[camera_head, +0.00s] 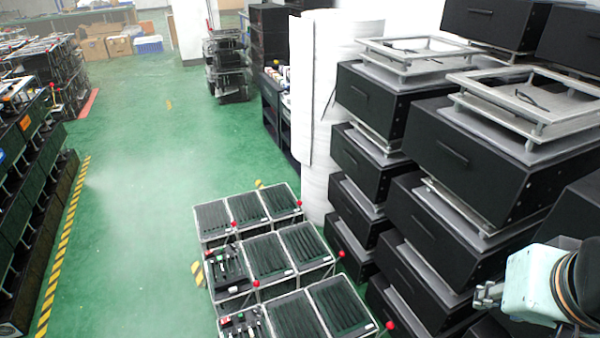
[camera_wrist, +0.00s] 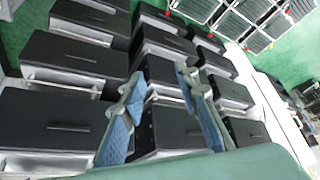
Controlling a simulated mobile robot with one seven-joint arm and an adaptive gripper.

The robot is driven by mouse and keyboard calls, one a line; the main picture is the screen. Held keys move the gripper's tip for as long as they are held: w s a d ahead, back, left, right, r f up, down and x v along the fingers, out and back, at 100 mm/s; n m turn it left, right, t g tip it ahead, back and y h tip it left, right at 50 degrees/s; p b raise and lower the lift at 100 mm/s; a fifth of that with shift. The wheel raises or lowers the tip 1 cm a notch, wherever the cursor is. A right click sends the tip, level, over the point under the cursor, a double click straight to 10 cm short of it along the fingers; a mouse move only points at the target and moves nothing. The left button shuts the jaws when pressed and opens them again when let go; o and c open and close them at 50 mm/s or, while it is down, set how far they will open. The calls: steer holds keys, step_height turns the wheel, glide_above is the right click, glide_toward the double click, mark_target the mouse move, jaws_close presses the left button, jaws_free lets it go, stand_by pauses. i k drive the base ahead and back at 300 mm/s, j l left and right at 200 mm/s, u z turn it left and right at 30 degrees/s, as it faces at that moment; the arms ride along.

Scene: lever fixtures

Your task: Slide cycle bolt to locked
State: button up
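I cannot pick out the cycle bolt in either view. Black racks with red-knobbed levers (camera_head: 269,255) stand on the floor at the lower middle of the head view. Two of their panels carry small fittings (camera_head: 229,267), too small to tell apart. My gripper shows at the right edge of the head view, partly cut off by the frame, beside the stacked black boxes and well right of the racks. In the wrist view my gripper (camera_wrist: 162,82) has its two blue fingers apart, with nothing visibly held between them.
Tall stacks of black drawer boxes (camera_head: 455,157) with grey frames on top fill the right side. A white roll (camera_head: 322,100) stands behind the racks. More racks (camera_head: 30,140) line the left. The green floor (camera_head: 140,190) between is open, with yellow-black striped tape.

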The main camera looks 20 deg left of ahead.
mark_target(231, 283)
steer(key=u, duration=1.25)
steer(key=i+j+u, duration=0.1)
steer(key=j+u, duration=0.3)
steer(key=j+z, duration=0.3)
steer(key=j, duration=0.4)
steer(key=j+z, duration=0.25)
steer(key=j, duration=0.5)
steer(key=i, duration=0.7)
steer(key=k+j+z, duration=0.15)
steer(key=j, duration=0.15)
steer(key=k+j+z, duration=0.1)
steer(key=j, duration=0.2)
